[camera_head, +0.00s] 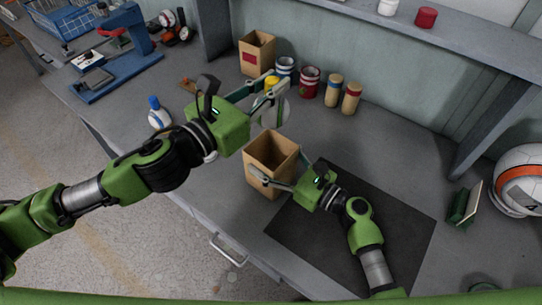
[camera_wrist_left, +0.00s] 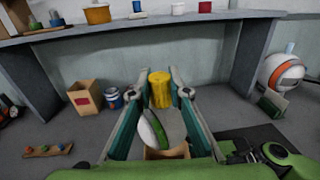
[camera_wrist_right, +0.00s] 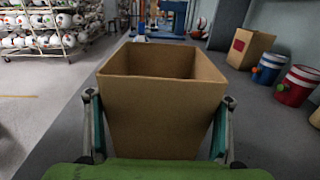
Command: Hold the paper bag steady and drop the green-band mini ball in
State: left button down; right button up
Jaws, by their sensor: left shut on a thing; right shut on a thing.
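The green-band mini ball (camera_head: 273,112) is white and hangs below a yellow knob (camera_head: 272,81); its green band shows in the left wrist view (camera_wrist_left: 153,131). My left gripper (camera_head: 268,87) is shut on the yellow knob, with the ball held in the air near the far side of the bag's mouth. The paper bag (camera_head: 262,176) stands upright and open at the table's front; it fills the right wrist view (camera_wrist_right: 160,118). My right gripper (camera_head: 281,168) is shut around the bag, one finger on each side. The bag's bottom inside is hidden.
A second bag with a red mark (camera_head: 257,53), a blue-white can (camera_head: 285,67), a red can (camera_head: 309,81) and two cork-coloured jars (camera_head: 351,98) stand at the back. A ball with a blue knob (camera_head: 158,118) sits left. A dark mat (camera_head: 400,225) lies right.

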aim_at(272, 124)
pick_arm(q)
jog(key=shift+f, duration=5.35)
jog(key=c, duration=1.8)
grip_release()
jog(key=shift+c, duration=0.2)
jog(key=v, duration=1.2)
pick_arm(e)
jog(key=o, duration=1.4)
